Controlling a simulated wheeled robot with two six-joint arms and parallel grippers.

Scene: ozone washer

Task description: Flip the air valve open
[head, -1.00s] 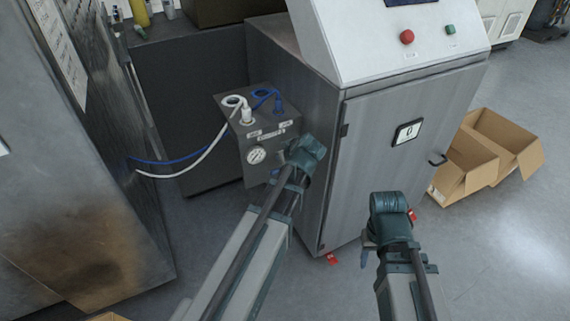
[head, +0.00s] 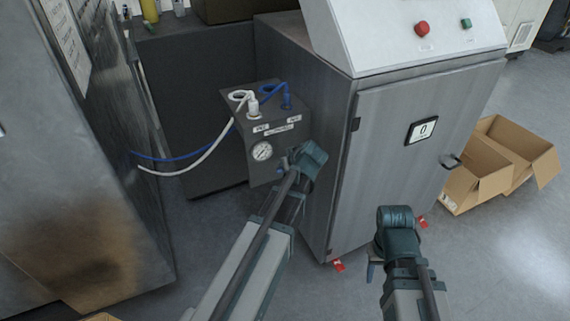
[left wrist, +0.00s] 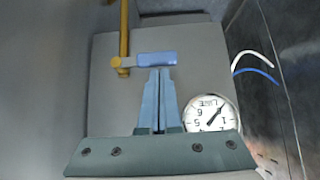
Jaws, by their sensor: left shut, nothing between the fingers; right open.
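The air valve has a blue lever handle (left wrist: 157,59) on a brass-yellow pipe (left wrist: 124,40), on the front of a dark grey control box (head: 256,112). In the left wrist view the handle lies sideways, across the pipe. My left gripper (left wrist: 160,72) is shut and empty, its fingertips just at the handle's edge; I cannot tell whether they touch. A round pressure gauge (left wrist: 210,113) is right of the fingers; it also shows in the head view (head: 262,151). In the head view my left wrist hides much of the valve. My right gripper (head: 372,270) is open, low before the cabinet.
White and blue hoses (head: 196,160) run from the box top to the left. A large steel cabinet (head: 395,165) with a sloped button panel stands right of the box. A metal panel (head: 80,200) is at left. Open cardboard boxes (head: 480,183) lie at right. Floor is clear at lower right.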

